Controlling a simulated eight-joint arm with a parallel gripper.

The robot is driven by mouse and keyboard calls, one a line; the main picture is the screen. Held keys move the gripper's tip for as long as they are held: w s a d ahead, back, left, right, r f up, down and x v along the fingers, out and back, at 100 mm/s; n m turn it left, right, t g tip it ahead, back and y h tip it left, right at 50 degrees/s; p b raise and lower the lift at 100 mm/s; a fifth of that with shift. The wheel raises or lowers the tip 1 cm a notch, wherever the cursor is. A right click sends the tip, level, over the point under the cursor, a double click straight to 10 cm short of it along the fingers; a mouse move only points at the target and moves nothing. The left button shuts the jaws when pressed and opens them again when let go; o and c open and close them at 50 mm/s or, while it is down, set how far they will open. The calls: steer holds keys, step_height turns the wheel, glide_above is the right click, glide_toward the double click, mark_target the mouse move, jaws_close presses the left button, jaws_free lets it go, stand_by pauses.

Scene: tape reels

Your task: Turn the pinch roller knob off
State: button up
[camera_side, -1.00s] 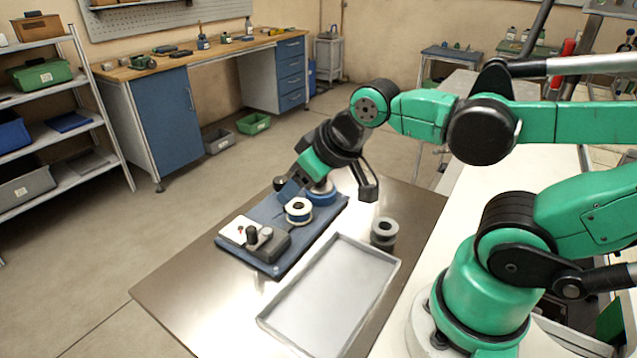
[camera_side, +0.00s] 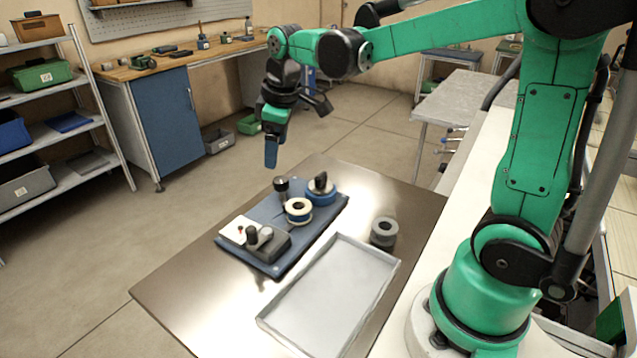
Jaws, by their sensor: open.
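The blue tape deck (camera_side: 262,211) lies on the metal table. A grey block (camera_side: 272,245) at its front carries a small black knob (camera_side: 252,234), beside a white panel (camera_side: 234,230) with a red spot. A black post (camera_side: 281,187) stands at the back. A white reel with a blue rim (camera_side: 298,210) sits mid-deck, and a blue reel (camera_side: 322,195) with a black knob on top sits at the back right. Which knob is the pinch roller knob is not clear. My gripper (camera_side: 271,163) is open and empty, pointing down, above and behind the black post, touching nothing.
A shallow grey tray (camera_side: 382,263) lies empty in front of the deck. A dark grey reel (camera_side: 384,232) stands to the right, near the tray's corner. The table's left front (camera_side: 180,297) is bare. The air above the deck is clear.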

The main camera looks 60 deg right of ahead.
mark_target(280, 180)
steer(key=w+d+f+n+g, duration=0.1)
steer(key=w+d+f, duration=0.1)
steer(key=w+d+f+n+g, duration=0.1)
steer(key=w+d+f+n, duration=0.1)
steer(key=d+f, duration=0.1)
steer(key=shift+w+f+g, duration=0.15)
steer(key=shift+w+g, duration=0.05)
steer(key=shift+g, duration=0.2)
steer(key=shift+f, duration=2.9)
jaws_close()
